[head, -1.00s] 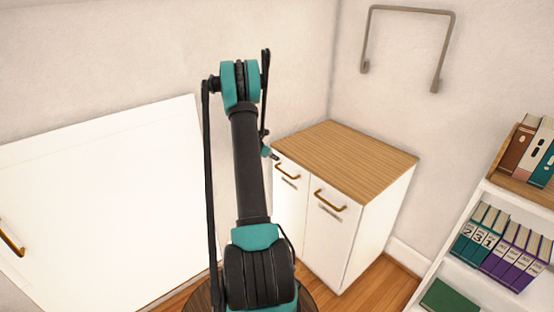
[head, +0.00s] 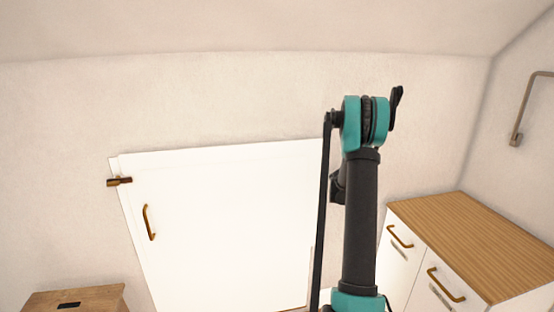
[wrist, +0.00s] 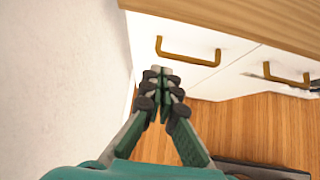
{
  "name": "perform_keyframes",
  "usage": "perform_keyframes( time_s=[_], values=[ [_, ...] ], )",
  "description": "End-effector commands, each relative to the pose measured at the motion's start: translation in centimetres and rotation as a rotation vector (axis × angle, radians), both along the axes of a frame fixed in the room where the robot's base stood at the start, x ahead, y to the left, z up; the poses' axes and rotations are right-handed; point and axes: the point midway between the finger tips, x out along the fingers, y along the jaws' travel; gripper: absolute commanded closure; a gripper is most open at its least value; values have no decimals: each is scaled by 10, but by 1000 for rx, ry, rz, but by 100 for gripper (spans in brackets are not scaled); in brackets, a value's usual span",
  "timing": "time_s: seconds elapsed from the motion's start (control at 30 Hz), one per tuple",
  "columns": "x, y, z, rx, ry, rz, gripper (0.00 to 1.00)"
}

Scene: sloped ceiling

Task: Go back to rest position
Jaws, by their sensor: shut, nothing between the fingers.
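My gripper (wrist: 160,76) shows in the wrist view with its two fingertips together and nothing between them. It hangs in front of a white cabinet (wrist: 145,35) with a wooden top, and the fingertips appear just below one bronze handle (wrist: 188,52). Whether they touch the cabinet cannot be told. In the head view my arm stands raised right of centre, and the gripper is hidden behind it.
A white door (head: 225,220) with a bronze handle and latch stands at the left and middle. The wooden-topped cabinet (head: 480,245) is close at the right. A wooden stool or box (head: 75,300) is at bottom left. A metal wall bracket (head: 517,120) is at far right.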

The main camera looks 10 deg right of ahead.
Motion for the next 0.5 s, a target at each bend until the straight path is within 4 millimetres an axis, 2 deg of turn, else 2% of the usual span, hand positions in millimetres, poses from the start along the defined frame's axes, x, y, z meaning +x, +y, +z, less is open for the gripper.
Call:
perform_keyframes(
  time_s=[0.17, 0.37, 0.5],
  values=[
    [-15, 38, 21, 69, -126, -76, 100],
    [-52, 104, 49, 213, -342, -246, 100],
    [-84, 150, 63, 324, -477, -381, 100]
  ],
)
